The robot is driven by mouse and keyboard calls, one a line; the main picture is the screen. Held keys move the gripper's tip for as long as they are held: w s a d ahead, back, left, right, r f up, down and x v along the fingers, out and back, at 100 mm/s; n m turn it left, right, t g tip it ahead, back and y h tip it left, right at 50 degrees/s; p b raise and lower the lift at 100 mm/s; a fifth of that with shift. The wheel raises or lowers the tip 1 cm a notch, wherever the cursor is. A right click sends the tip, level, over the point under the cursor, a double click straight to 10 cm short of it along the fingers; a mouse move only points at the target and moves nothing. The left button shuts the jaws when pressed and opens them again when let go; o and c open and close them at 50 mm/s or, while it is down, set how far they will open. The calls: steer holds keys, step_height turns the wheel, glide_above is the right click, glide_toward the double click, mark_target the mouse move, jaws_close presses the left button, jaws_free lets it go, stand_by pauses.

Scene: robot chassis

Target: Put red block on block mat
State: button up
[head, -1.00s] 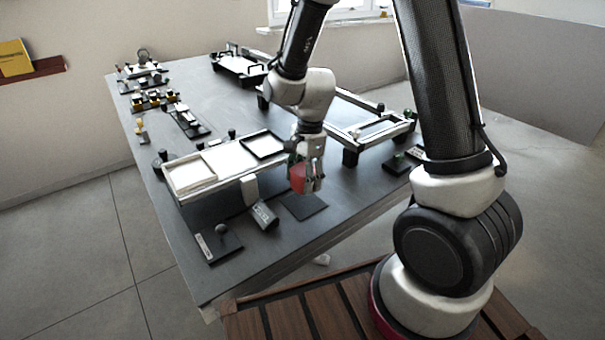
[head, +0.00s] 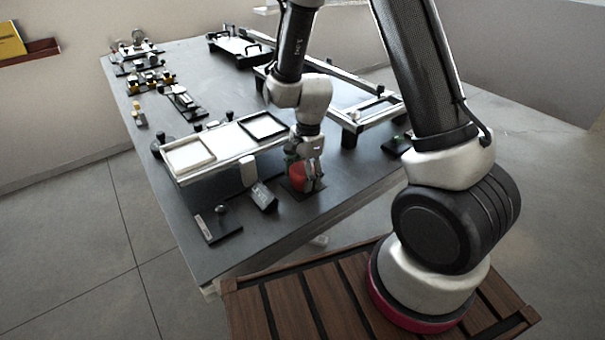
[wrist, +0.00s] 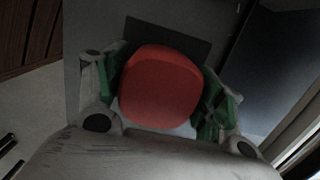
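The red block (head: 297,172) is between the fingers of my gripper (head: 306,182) in the head view. In the wrist view the rounded red block (wrist: 161,87) fills the space between the green-padded fingers of my gripper (wrist: 162,98), which looks shut on it. The block mat is a thin dark square on the table; it shows past the block in the wrist view (wrist: 165,35) and around the block in the head view (head: 288,187). The block is over or on the mat. Its underside is hidden, so I cannot tell whether it touches.
A dark angled holder (head: 263,197) and a small plate with a black knob (head: 220,224) stand left of the mat. A raised rack with white and black frames (head: 215,146) is behind them. The table's front edge (head: 300,236) is close to the mat.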

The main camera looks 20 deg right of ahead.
steer(key=shift+o, duration=0.6)
steer(key=r, duration=0.4)
steer(key=d+r, duration=0.1)
steer(key=r, duration=0.7)
steer(key=shift+w+d+r, duration=0.15)
steer(key=shift+w+d, duration=0.05)
steer(key=s+d+r+n+t, duration=0.1)
steer(key=s+d+r+n, duration=0.3)
steer(key=r, duration=0.2)
steer(key=s+d+r+n+t, duration=0.2)
steer(key=s+d+r+n, duration=0.15)
steer(key=r, duration=0.35)
steer(key=s+d+r+n, duration=0.2)
steer(key=s+d+n, duration=0.1)
steer(key=s, duration=0.3)
steer(key=s+d+r+n+t+h, duration=0.1)
steer(key=s+d+r+n, duration=0.2)
steer(key=s, duration=0.3)
steer(key=shift+n+t, duration=0.3)
steer(key=shift+n, duration=0.15)
